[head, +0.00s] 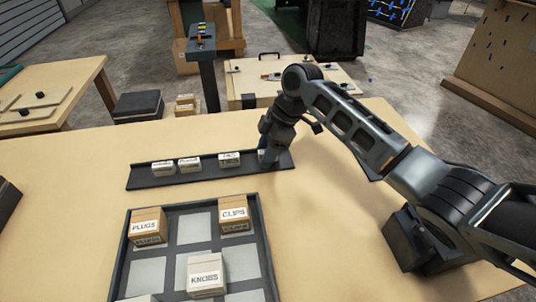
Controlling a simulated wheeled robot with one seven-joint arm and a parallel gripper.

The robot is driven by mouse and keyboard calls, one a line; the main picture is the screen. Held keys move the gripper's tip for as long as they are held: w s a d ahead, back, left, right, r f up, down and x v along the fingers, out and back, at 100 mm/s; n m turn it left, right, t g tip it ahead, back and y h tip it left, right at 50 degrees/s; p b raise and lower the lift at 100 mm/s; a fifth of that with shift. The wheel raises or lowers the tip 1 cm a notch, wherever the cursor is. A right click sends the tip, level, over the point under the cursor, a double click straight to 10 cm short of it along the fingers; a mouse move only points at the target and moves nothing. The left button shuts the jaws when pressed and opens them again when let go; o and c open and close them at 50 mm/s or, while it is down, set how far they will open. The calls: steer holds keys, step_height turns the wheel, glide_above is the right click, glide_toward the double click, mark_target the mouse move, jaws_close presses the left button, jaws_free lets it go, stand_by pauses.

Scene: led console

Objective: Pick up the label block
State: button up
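A dark grid tray (264,262) in front holds cartons marked PLUGS (149,225), CLIPS (234,213) and KNOBS (205,274), plus one cut off at the bottom edge. The tan tabletop (325,225) is clear right of it. A dark object (6,203) sits at the left edge.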

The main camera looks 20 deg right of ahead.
mark_target(260, 151)
jaws_close()
stand_by(0.4)
steer(key=shift+r, duration=0.5)
step_height(260, 151, up, 2)
steer(key=shift+r+b, duration=0.2)
steer(key=shift+b, duration=0.2)
steer(key=s+d+r+b, duration=0.1)
steer(key=s+d+r, duration=0.5)
steer(key=d, duration=0.4)
steer(key=shift+r+b, duration=0.4)
steer(key=shift+r, duration=0.45)
